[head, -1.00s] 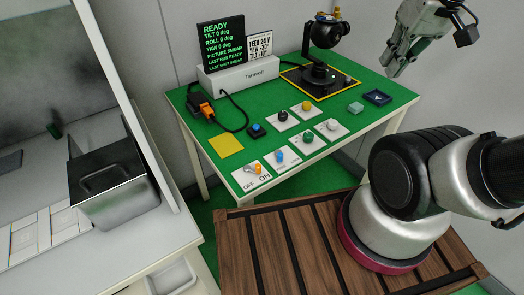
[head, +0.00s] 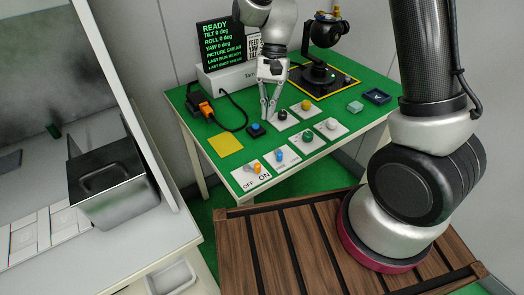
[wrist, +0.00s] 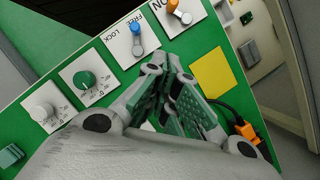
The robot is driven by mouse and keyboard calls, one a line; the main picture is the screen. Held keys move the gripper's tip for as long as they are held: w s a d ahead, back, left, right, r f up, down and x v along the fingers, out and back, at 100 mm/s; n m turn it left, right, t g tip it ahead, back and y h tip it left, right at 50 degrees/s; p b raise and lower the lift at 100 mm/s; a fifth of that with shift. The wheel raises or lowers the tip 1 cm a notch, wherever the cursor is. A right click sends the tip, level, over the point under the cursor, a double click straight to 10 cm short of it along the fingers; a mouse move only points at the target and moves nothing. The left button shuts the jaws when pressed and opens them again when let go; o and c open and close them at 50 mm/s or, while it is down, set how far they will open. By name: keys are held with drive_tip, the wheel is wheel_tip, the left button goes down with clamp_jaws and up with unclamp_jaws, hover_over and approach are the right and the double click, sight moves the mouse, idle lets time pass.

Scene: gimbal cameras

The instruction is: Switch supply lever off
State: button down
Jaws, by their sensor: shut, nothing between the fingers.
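The supply lever (head: 256,169) has an orange tip and sits on a white plate marked OFF and ON at the table's front left corner. Its tip leans toward the ON side. In the wrist view the orange lever (wrist: 178,10) shows at the top edge, with ON beside it; the OFF mark is out of view there. My gripper (head: 268,114) points down over the green table, behind the lever plate and near the blue button. In the wrist view my gripper (wrist: 168,78) is shut and empty, apart from the lever.
A blue FREE/LOCK lever (head: 280,156) stands right of the supply lever. Several knob plates, including a green knob (head: 308,138), lie further right. A yellow pad (head: 226,143) and an orange plug (head: 203,106) with a black cable lie left. The display (head: 220,42) reads READY.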

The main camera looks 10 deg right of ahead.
drive_tip(key=x, duration=1)
drive_tip(key=shift+s+a, duration=0.25)
drive_tip(key=shift+s, duration=0.3)
drive_tip(key=shift+s+a, duration=0.25)
drive_tip(key=shift+s, duration=0.35)
drive_tip(key=shift+s+a, duration=0.3)
drive_tip(key=shift+s, duration=0.3)
